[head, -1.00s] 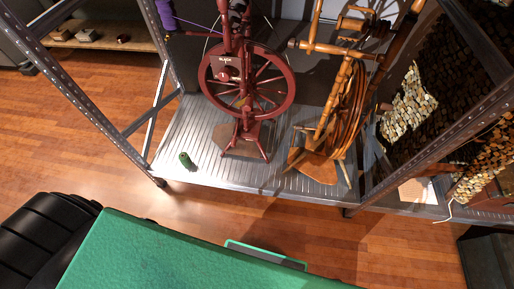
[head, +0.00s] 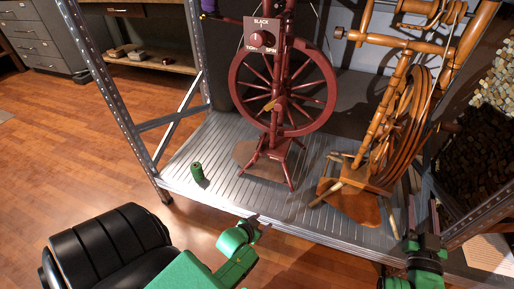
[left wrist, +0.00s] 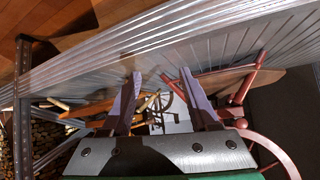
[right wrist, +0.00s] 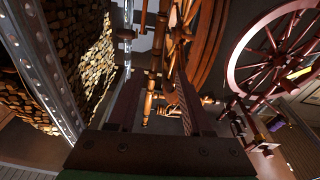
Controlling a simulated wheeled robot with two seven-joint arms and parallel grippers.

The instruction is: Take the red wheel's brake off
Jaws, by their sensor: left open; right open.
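The red spinning wheel (head: 327,102) stands upright on the metal shelf in the head view. Its small panel reads SLACK, TIGHT and SPIN around a round red knob (head: 262,39); I cannot tell the knob's exact setting. The red wheel's rim (right wrist: 235,62) also shows at the right of the right wrist view. In the left wrist view, red legs (left wrist: 246,84) show beyond the fingers. My left gripper (head: 260,222) is open and empty at the shelf's front edge, below the red wheel. My right gripper (head: 424,238) is open and empty at the front right, below the wooden wheel.
A brown wooden spinning wheel (head: 398,130) stands close to the right of the red one. A green spool (head: 197,172) stands on the shelf (head: 222,150) at left. A metal post (head: 97,85) rises at front left, another (head: 480,215) at right.

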